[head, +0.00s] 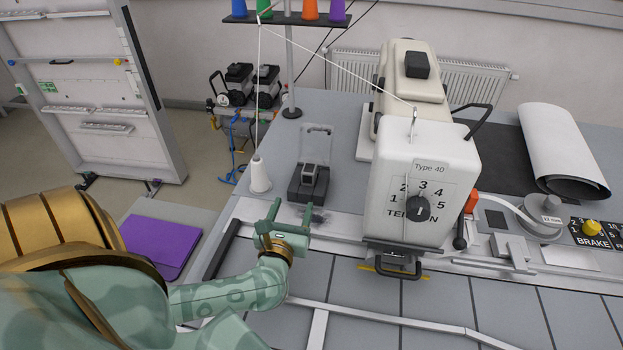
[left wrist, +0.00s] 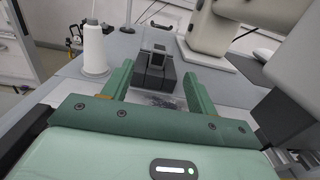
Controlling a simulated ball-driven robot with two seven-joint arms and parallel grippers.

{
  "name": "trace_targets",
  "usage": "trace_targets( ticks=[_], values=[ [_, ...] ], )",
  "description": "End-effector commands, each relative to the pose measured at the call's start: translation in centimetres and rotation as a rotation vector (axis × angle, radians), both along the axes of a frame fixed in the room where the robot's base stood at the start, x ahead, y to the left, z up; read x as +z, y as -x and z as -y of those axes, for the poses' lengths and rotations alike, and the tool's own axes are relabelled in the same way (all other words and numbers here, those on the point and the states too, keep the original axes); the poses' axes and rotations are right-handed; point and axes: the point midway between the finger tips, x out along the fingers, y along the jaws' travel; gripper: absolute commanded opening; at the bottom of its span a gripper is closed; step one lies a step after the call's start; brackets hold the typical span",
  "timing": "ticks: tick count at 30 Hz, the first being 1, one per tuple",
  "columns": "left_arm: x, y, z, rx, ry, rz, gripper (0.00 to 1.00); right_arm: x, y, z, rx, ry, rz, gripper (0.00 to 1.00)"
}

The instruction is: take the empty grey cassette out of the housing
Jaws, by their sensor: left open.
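A small grey block, which looks like the cassette (head: 311,172), sits in a dark housing (head: 294,190) with a pale upright plate behind it. The housing also shows in the left wrist view (left wrist: 141,80), where the grey part (left wrist: 157,58) is small and its details are hard to tell. My left gripper (head: 291,209) is open and empty, just in front of the housing. In the left wrist view its two green fingers (left wrist: 158,76) stand apart, with the housing seen between them. My right gripper is not in view.
A white thread cone (head: 260,176) stands left of the housing. A large white machine head (head: 418,185) with a tension dial stands to the right. A thread runs from above down to the cone. The grey tabletop in front (head: 370,310) is mostly clear.

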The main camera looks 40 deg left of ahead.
Motion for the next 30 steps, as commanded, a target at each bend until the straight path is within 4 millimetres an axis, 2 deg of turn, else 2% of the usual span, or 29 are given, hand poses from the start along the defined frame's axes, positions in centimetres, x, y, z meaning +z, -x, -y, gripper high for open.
trace_targets(
  ticks=[1, 4, 8, 18, 26, 30],
  values=[
    [-1.9, 0.0, 0.0, 0.0, 0.0, -0.006, 0.58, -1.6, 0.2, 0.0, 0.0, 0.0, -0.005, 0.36],
    [-2.6, -0.1, -0.1, 0.0, 0.0, -0.008, 0.58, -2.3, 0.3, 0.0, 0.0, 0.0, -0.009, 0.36],
    [-2.5, -1.6, -0.8, 0.0, -0.002, -0.006, 0.58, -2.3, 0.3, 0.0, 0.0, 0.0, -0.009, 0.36],
    [-2.4, -8.4, -4.6, 0.0, -0.002, -0.006, 0.58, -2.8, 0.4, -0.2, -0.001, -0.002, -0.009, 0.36],
    [-2.3, -10.6, -5.7, 0.0, -0.002, -0.007, 0.58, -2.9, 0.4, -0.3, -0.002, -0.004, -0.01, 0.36],
    [-2.1, -12.8, -6.7, 0.001, -0.004, -0.006, 0.58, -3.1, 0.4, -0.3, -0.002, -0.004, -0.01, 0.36]
  ],
)
